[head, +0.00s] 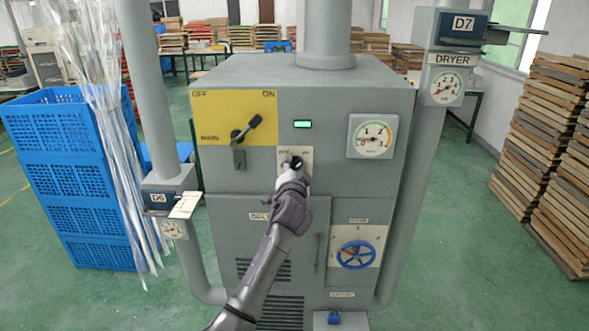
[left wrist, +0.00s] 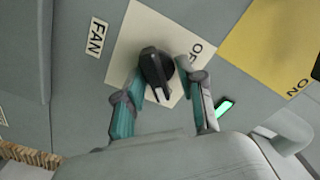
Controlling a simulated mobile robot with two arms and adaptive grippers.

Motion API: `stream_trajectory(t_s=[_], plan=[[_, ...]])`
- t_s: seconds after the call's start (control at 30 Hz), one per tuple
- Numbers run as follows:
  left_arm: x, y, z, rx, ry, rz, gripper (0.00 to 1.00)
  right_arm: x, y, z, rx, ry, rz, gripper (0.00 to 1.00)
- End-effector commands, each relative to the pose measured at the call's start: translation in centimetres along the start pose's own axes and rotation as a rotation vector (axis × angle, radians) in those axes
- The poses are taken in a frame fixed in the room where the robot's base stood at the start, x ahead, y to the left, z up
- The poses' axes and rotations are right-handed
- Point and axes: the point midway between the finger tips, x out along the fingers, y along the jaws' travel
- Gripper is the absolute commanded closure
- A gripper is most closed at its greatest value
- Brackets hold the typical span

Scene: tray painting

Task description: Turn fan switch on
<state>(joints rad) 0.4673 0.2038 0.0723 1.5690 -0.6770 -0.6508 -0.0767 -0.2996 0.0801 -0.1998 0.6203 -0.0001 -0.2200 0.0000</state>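The fan switch is a black rotary knob (left wrist: 157,70) on a cream plate (left wrist: 147,28), beside a "FAN" label (left wrist: 96,37) in the left wrist view. An "OF" marking shows on the plate, its rest hidden by a finger. In the head view the plate (head: 282,160) is on the front of the grey machine, and my gripper covers most of the knob. My left gripper (left wrist: 160,88) is at the knob, its fingers spread on either side of it. I see no clear grip on it. My right gripper is in neither view.
The grey machine (head: 350,80) has a yellow OFF/ON panel (head: 215,110) with a black lever (head: 247,128), a lit green indicator (head: 303,124), a gauge (head: 373,137) and a blue handwheel (head: 358,254). Blue crates (head: 70,180) stand left; wooden trays (head: 548,140) are stacked right.

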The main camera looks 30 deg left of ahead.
Motion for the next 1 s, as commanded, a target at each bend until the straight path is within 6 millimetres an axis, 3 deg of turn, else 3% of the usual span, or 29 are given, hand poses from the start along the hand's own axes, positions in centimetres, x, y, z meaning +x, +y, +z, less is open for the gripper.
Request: stream_trajectory(t_s=[0.37,0.8,1.0], plan=[[-0.7,0.4,0.2,-0.002,-0.005,0.006,0.58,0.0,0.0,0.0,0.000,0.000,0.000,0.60],[-9.1,0.3,0.2,-0.003,-0.004,0.006,0.58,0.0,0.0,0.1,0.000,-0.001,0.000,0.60],[-11.4,0.3,0.2,0.000,-0.004,0.005,0.58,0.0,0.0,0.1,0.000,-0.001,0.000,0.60]])
